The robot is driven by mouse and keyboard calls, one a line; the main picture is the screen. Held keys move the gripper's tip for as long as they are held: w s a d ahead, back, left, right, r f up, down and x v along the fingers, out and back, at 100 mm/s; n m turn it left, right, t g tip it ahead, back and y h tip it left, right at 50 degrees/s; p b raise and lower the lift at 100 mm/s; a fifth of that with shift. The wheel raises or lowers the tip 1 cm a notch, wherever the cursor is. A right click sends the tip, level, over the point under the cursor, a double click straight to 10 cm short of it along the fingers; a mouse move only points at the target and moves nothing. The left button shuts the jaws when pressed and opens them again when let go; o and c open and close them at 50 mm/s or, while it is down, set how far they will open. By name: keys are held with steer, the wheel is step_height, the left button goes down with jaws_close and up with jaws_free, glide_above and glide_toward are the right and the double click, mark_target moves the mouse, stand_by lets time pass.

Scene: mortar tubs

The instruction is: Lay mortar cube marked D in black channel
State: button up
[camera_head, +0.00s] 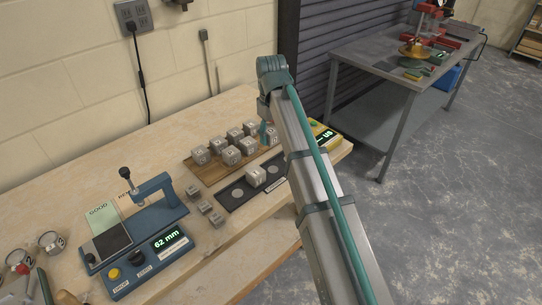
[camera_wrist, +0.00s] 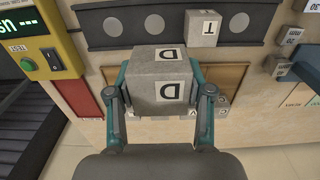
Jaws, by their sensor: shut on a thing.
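My gripper (camera_wrist: 160,92) is shut on the mortar cube marked D (camera_wrist: 160,58), a grey cube with white D labels on two faces. The teal fingers press on its left and right sides. A cube marked T (camera_wrist: 202,28) sits on the channel. In the head view the channel (camera_head: 237,203) lies in front of the wooden tray, with one cube (camera_head: 255,176) on it. My arm hides part of the channel's right end there.
A wooden tray (camera_head: 203,178) holds several marked cubes. Small grey blocks (camera_head: 205,207) lie left of the channel. A blue gauge (camera_head: 150,262) reading 62 mm stands further left. A yellow box (camera_head: 322,136) with a green display stands to the right.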

steer(key=s+d, duration=0.4)
steer(key=s, duration=0.8)
steer(key=p, duration=0.4)
glide_above(273, 169)
steer(key=s, duration=0.1)
step_height(273, 169, down, 9)
steer(key=shift+s+d+r, duration=0.1)
steer(key=shift+d, duration=0.05)
steer(key=shift+w+f, duration=0.4)
steer(key=shift+f, duration=0.2)
steer(key=shift+w+f+p, duration=0.15)
steer(key=shift+f+p, duration=0.45)
steer(key=shift+f, duration=1.2)
steer(key=shift+f, duration=0.1)
steer(key=o, duration=1.1)
